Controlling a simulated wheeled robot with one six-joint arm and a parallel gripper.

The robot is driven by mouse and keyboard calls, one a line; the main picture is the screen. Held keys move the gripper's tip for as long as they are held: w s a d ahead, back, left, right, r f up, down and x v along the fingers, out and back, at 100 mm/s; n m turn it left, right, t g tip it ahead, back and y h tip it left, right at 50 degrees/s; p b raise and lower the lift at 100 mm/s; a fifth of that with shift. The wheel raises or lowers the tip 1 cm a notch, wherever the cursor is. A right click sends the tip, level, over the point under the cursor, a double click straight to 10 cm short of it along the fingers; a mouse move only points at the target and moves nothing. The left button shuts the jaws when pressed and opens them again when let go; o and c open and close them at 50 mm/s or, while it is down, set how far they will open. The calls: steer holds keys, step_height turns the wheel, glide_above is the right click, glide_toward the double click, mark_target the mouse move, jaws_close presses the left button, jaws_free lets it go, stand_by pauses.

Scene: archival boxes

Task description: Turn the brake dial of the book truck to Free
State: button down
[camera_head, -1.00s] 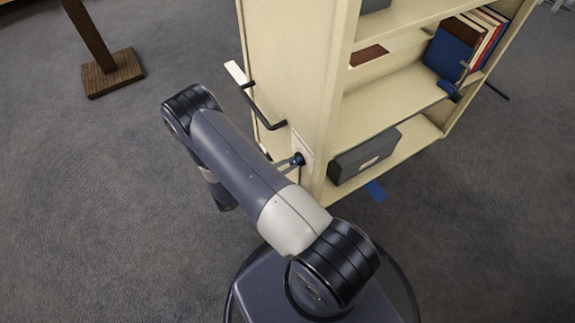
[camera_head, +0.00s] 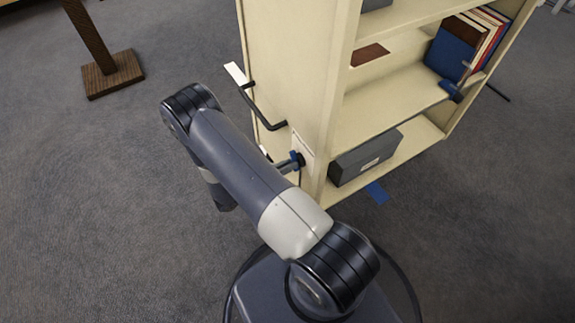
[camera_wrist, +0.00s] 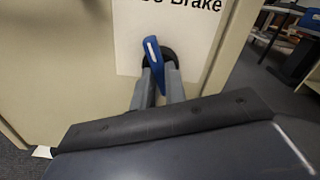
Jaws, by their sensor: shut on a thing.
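The brake dial is a black round knob with a blue lever bearing a white line; it shows in the wrist view (camera_wrist: 152,48). It is mounted on a white label plate (camera_wrist: 127,48) whose visible text ends in "Brake"; the rest is cut off. In the head view the dial (camera_head: 294,155) is small, low on the end panel of the cream book truck (camera_head: 290,60). My gripper (camera_wrist: 158,78) is shut on the blue lever, one grey finger on each side. No Free mark can be read.
A black bent handle (camera_head: 262,108) sticks out of the end panel above my gripper. The truck's shelves hold a grey box (camera_head: 365,158) and several books (camera_head: 468,45). A wooden post base (camera_head: 112,73) stands at upper left. Carpet on the left is clear.

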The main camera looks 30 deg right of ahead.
steer(key=shift+n, duration=1.1)
steer(key=shift+f, duration=0.1)
steer(key=c, duration=1.4)
jaws_free()
steer(key=shift+c, duration=0.2)
steer(key=shift+a, duration=0.1)
steer(key=a+p, duration=0.1)
steer(key=a, duration=0.9)
steer(key=shift+s+a+p, duration=0.2)
steer(key=shift+a+p, duration=0.1)
steer(key=shift+a, duration=0.05)
steer(key=shift+d, duration=0.1)
